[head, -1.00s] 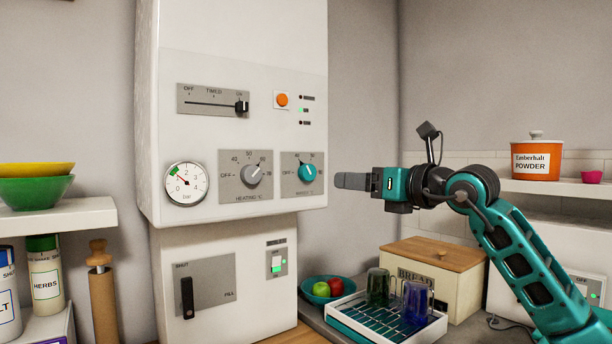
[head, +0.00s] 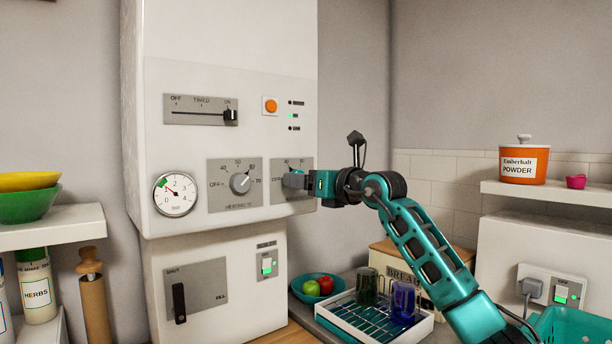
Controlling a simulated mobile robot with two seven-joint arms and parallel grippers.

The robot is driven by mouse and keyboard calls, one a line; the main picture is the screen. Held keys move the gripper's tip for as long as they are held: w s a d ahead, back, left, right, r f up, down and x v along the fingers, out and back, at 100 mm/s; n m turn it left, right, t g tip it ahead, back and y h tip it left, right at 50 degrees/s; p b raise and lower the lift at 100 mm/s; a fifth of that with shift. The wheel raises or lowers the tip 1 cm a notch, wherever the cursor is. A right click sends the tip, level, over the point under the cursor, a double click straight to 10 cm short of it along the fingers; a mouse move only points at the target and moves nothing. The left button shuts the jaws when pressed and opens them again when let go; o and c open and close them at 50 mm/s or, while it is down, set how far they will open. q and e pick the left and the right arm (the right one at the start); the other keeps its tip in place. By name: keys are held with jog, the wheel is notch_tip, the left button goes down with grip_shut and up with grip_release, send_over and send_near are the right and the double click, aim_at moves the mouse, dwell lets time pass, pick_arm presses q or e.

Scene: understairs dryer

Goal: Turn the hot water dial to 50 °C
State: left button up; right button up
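The hot water dial's grey plate (head: 291,164) is on the right of the white boiler's front panel. The 40 and part of the scale show above my gripper. My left gripper is not in view.
The heating dial (head: 240,183) is just left of the gripper, with a pressure gauge (head: 175,194) further left. A slider (head: 230,116) and orange button (head: 270,106) are above. A dish rack (head: 350,333) with glasses and a fruit bowl (head: 304,291) are below.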

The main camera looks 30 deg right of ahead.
jog(key=shift+w, duration=0.2)
jog(key=c, duration=1.1)
